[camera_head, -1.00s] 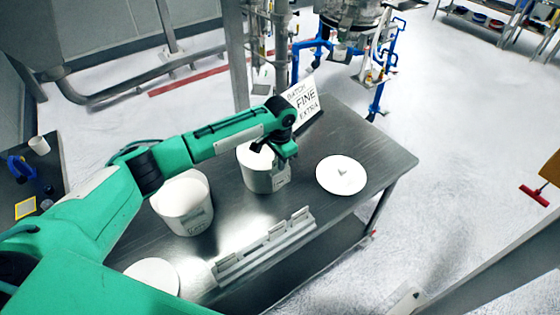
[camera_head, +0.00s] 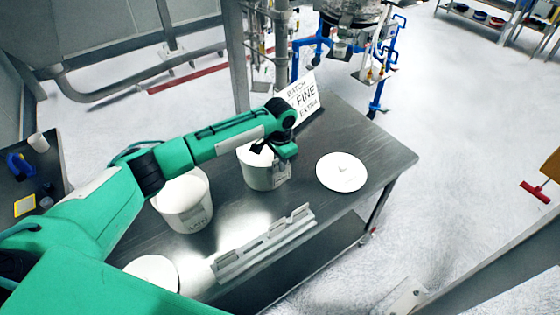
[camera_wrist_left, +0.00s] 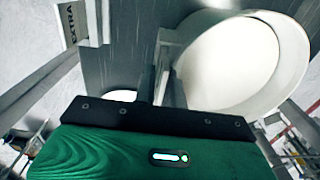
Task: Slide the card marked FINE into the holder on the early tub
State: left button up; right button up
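A white tub (camera_head: 257,172) with a pale filling stands on the steel table, with my left gripper (camera_head: 282,164) at its right side. The tub (camera_wrist_left: 295,62) also shows at right in the left wrist view. My left gripper (camera_wrist_left: 161,88) is shut on a thin pale card (camera_wrist_left: 163,72), seen nearly edge-on against the holder at the tub's wall. I cannot read its marking or tell how deep it sits. A second white tub (camera_head: 182,205) with a lettered front plate stands to the left; its word is hard to read. My right gripper is out of view.
A sign (camera_head: 300,100) reading BATCH, FINE, EXTRA stands at the table's back. A long grey rack (camera_head: 262,248) lies along the front. White round lids (camera_head: 342,172) (camera_head: 153,272) lie at right and front left.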

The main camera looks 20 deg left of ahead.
pick_arm(q)
jog(key=shift+o, duration=1.2)
jog(key=shift+r, duration=0.1)
